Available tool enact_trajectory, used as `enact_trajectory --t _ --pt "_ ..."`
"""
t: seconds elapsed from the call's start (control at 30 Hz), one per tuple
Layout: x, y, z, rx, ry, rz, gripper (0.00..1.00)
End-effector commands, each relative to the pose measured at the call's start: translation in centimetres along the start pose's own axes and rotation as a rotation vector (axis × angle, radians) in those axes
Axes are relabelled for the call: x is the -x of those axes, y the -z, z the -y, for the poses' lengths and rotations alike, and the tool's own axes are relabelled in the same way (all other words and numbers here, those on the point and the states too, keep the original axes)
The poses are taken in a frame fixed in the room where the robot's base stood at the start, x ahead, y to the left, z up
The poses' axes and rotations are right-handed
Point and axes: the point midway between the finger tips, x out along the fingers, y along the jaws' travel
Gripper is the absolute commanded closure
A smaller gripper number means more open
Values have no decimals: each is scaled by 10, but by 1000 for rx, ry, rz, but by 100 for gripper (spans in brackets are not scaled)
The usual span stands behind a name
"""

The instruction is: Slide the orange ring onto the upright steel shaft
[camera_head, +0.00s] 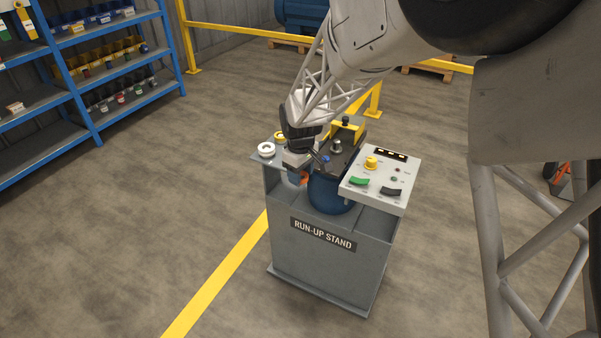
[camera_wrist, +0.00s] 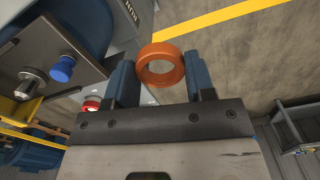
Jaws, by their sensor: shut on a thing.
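The orange ring (camera_wrist: 145,68) is held between the two blue fingertips of my gripper (camera_wrist: 160,70) in the wrist view, its hole open to the camera. In the head view a bit of the ring (camera_head: 304,180) shows under my gripper (camera_head: 301,174), at the left side of the run-up stand. The short steel shaft (camera_head: 337,146) stands on a dark plate on the stand, to the right of my gripper. In the wrist view the shaft (camera_wrist: 27,85) is at the far left, with nothing around its tip. The ring is apart from it.
A blue knob (camera_head: 325,159) stands beside the shaft, close to my gripper. A control panel (camera_head: 381,176) is on the right. A blue shelf (camera_head: 90,130) stands far left.

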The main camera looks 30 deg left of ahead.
Motion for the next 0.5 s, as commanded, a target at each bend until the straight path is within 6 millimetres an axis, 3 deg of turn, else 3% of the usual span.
enact_trajectory --t 0.27,0.5 --pt "1 1 -4 0 0 -1 77" --pt "10 10 -33 -3 -1 -1 77"
